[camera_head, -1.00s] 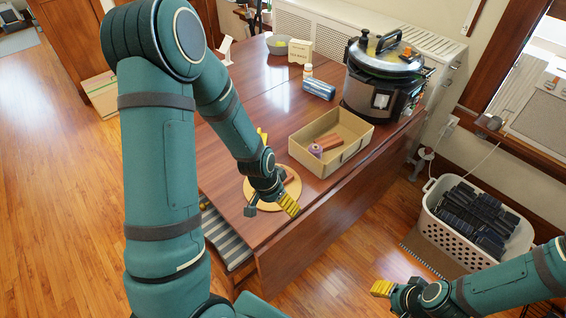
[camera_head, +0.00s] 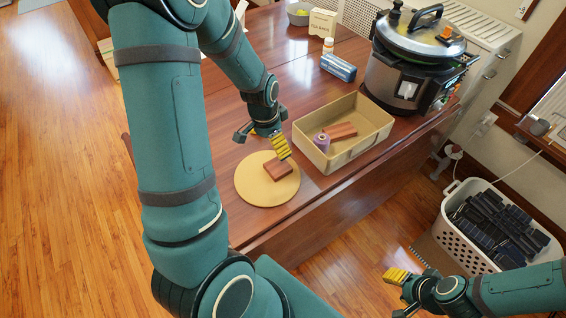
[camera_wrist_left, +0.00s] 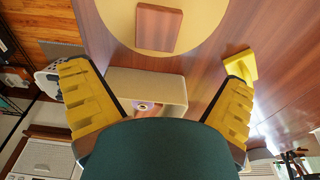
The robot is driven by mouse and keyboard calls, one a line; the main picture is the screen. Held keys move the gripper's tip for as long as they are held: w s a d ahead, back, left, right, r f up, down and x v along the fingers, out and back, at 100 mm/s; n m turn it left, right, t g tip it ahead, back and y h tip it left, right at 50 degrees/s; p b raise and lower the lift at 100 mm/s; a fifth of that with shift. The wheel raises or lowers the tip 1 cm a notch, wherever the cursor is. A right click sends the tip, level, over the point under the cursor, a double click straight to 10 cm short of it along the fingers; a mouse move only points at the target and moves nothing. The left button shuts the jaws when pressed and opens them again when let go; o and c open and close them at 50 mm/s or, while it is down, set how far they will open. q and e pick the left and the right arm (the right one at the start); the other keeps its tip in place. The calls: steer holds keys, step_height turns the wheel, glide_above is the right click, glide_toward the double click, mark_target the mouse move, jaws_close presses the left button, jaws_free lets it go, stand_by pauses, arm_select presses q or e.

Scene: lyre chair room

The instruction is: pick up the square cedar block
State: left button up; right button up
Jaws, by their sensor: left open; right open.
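The square cedar block (camera_head: 278,170) is a flat reddish-brown piece lying on a round tan board (camera_head: 252,190) near the table's front edge. In the left wrist view the block (camera_wrist_left: 158,27) shows whole at the top, on the board (camera_wrist_left: 112,18). My left gripper (camera_head: 262,143) is open and empty above the far side of the board, apart from the block. Its two yellow-padded fingers (camera_wrist_left: 160,100) are spread wide in the wrist view. My right gripper (camera_head: 400,292) is open and empty, low at the right, away from the table.
A tan box (camera_head: 362,145) right of the board holds a reddish-brown piece (camera_head: 342,131) and a purple spool (camera_head: 322,143). A pressure cooker (camera_head: 412,65) stands behind it. A small yellow thing (camera_wrist_left: 240,65) lies by one left finger. A white basket (camera_head: 458,210) stands on the floor.

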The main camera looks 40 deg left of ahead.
arm_select(q)
steer(key=b, duration=0.2)
glide_above(278, 166)
steer(key=s, duration=0.1)
steer(key=f, duration=0.7)
steer(key=shift+a+f, duration=0.2)
steer(key=shift+a, duration=0.1)
steer(key=f, duration=0.3)
steer(key=w+f+b, duration=0.1)
steer(key=f, duration=0.1)
steer(key=shift+d+f, duration=0.1)
steer(key=shift+d, duration=0.2)
steer(key=c, duration=1.1)
